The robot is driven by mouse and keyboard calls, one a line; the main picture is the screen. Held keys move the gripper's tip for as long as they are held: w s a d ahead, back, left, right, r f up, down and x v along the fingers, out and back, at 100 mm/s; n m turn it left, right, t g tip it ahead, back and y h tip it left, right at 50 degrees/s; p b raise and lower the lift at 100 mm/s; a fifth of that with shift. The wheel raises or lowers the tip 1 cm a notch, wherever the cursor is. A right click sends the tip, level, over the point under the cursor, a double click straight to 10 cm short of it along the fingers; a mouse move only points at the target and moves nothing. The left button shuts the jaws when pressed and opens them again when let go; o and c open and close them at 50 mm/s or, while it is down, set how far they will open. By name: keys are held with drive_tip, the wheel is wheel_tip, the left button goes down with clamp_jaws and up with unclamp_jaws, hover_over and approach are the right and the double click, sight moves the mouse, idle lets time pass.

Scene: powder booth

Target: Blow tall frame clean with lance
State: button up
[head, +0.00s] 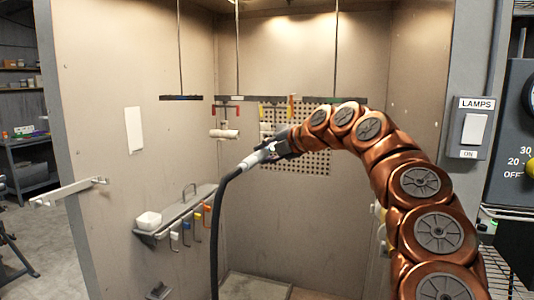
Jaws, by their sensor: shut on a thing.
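My gripper (280,148) is in front of the booth's back wall and shut on the lance (258,157), a pale grey and dark tool. A black hose (217,220) runs from the lance's left end down to the bottom of the picture. The lance's far end and nozzle are hard to make out against my gripper. No tall frame can be told for certain. Small parts hang behind the gripper, among them a red bracket with a white roll (225,133), left of the gripper, and a partly hidden upright orange piece (291,106).
Dark hanging bars (182,97) hang on rods from above. A perforated panel (318,150) is on the back wall. A shelf (180,216) on the left wall holds a white bowl (149,220) and coloured hooks. A lamp switch (473,129) is at right. The booth's lower middle is open.

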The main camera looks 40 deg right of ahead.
drive_tip(key=w+a+p, duration=0.2)
drive_tip(key=w+a, duration=0.4)
drive_tip(key=w, duration=0.4)
drive_tip(key=shift+w+a, duration=0.15)
idle(1.5)
drive_tip(key=shift+f, duration=0.15)
wheel_tip(320, 180, down, 7)
drive_tip(key=b, duration=0.5)
drive_tip(key=shift+f+b, duration=0.15)
drive_tip(key=shift+b, duration=0.2)
idle(0.5)
